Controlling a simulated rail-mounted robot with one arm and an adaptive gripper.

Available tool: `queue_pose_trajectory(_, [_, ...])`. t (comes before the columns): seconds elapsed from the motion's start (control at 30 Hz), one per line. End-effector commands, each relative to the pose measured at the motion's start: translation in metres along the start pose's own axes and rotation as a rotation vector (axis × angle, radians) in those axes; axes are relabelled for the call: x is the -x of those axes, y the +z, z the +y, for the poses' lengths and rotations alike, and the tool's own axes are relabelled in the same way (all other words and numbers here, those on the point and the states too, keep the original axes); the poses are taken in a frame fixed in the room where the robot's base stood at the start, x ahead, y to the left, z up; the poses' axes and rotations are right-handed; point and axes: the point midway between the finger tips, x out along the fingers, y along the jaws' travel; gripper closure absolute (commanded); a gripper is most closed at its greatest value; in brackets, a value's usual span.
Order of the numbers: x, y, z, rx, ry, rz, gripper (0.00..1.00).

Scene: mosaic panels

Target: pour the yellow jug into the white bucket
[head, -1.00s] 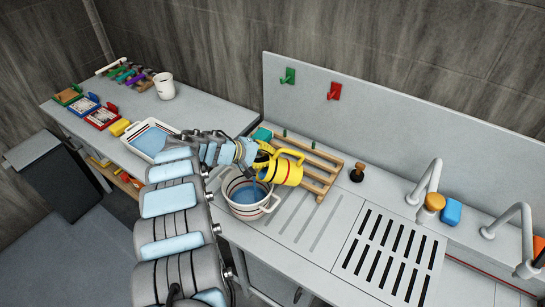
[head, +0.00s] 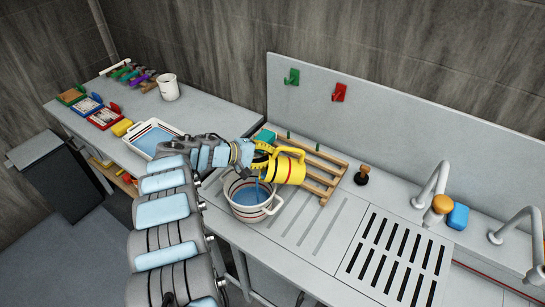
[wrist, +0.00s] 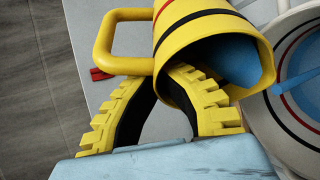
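The yellow jug (head: 290,168), with red and black bands, is held tilted in the air with its mouth toward the white bucket. The round white bucket (head: 238,211) has dark and red stripes and blue liquid inside. A thin blue stream runs from the jug's mouth down into it. My gripper (head: 266,160) is shut on the jug at its handle side. In the wrist view, my yellow fingers (wrist: 166,78) meet near the jug's handle, partly hidden behind the jug (wrist: 210,30), with blue liquid inside its mouth. The bucket (wrist: 268,125) shows at the right edge.
A wooden rack (head: 325,172) stands behind the jug. A white tray (head: 178,131) with blue inside sits left, near my arm. A white mug (head: 168,87) is farther back. A dark stopper (head: 362,175) and tap (head: 432,185) are right. The slotted drainboard is clear.

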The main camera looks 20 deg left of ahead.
Motion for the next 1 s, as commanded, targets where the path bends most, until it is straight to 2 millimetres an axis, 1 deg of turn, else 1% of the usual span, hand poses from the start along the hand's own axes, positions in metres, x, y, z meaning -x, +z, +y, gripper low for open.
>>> queue_pose_trajectory(1.0, [0.015, -0.006, -0.002, 0.025, 0.076, -0.032, 1.0])
